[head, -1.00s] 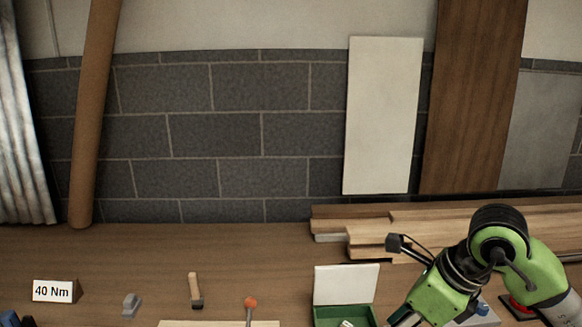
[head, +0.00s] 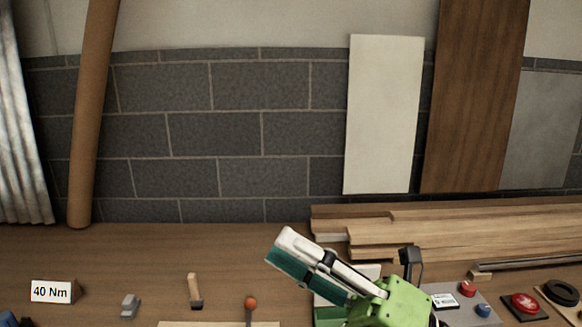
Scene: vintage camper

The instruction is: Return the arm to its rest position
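My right gripper (head: 350,258) is in the lower right of the head view, with its green body (head: 390,303) at the bottom edge. One jaw side reaches up and left and ends at a long white-and-teal piece (head: 290,258). I cannot tell whether that piece is part of the finger. A dark second finger (head: 410,262) stands well apart from it. The gripper looks open. It covers most of a green box (head: 328,314) and its raised white lid (head: 369,270). My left gripper is out of view.
Planks (head: 440,232) lie along the back right. A control panel (head: 450,290), a red button (head: 523,304) and a black ring (head: 562,292) are at the right. A 40 Nm sign (head: 50,292), grey block (head: 130,306), wooden-handled tool (head: 194,290) and red-tipped lever (head: 250,304) are at the left.

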